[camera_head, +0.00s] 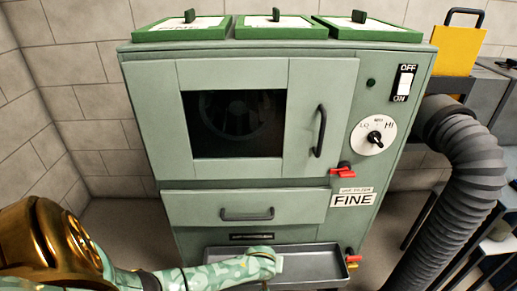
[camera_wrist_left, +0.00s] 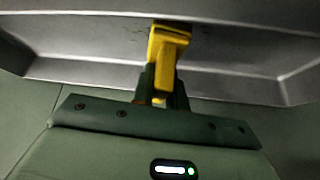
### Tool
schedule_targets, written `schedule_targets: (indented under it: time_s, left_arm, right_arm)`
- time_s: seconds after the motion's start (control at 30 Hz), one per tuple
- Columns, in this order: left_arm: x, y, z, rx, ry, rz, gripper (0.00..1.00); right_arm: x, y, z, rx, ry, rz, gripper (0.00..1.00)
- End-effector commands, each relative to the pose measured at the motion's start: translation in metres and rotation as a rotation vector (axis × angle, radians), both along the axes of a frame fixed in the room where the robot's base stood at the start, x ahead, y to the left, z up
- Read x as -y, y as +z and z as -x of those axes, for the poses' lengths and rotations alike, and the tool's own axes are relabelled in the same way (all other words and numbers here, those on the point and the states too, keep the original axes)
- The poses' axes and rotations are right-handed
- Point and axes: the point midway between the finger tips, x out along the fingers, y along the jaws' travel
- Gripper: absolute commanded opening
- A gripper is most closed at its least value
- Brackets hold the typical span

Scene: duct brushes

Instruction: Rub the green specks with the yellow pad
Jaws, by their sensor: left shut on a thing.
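My left gripper (camera_wrist_left: 162,88) is shut on a yellow pad (camera_wrist_left: 168,40) with a handle. In the wrist view the pad reaches over the grey metal tray (camera_wrist_left: 90,42). Small dark specks (camera_wrist_left: 197,33) show on the tray surface beside the pad; their colour is hard to tell. I cannot tell whether the pad touches the tray. In the head view my left arm comes in from the lower left, its gripper (camera_head: 264,262) over the tray (camera_head: 312,264), which sits at the foot of the green cabinet. The pad is hidden there. My right gripper is not in view.
The green cabinet (camera_head: 170,130) has a dark window, a drawer (camera_head: 245,208) above the tray, and red levers (camera_head: 343,171). A thick grey hose (camera_head: 470,170) runs down its right side. Floor shows to the left of the tray.

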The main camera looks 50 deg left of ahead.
Motion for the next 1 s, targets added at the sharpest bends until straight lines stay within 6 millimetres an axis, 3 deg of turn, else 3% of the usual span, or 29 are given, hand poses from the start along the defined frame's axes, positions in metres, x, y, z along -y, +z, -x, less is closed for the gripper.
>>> schedule_targets:
  time_s: [0.5, 0.83, 1.0]
  left_arm:
    - [0.026, -0.003, -0.03, 0.0, -0.001, 0.0, 0.0]
    - [0.026, -0.002, -0.031, 0.0, -0.001, -0.001, 0.0]
    - [0.026, 0.011, -0.032, 0.005, 0.0, -0.001, 0.0]
  right_arm:
    - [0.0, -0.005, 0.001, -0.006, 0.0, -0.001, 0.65]
    - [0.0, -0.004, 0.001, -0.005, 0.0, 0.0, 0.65]
    - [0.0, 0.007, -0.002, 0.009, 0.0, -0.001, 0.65]
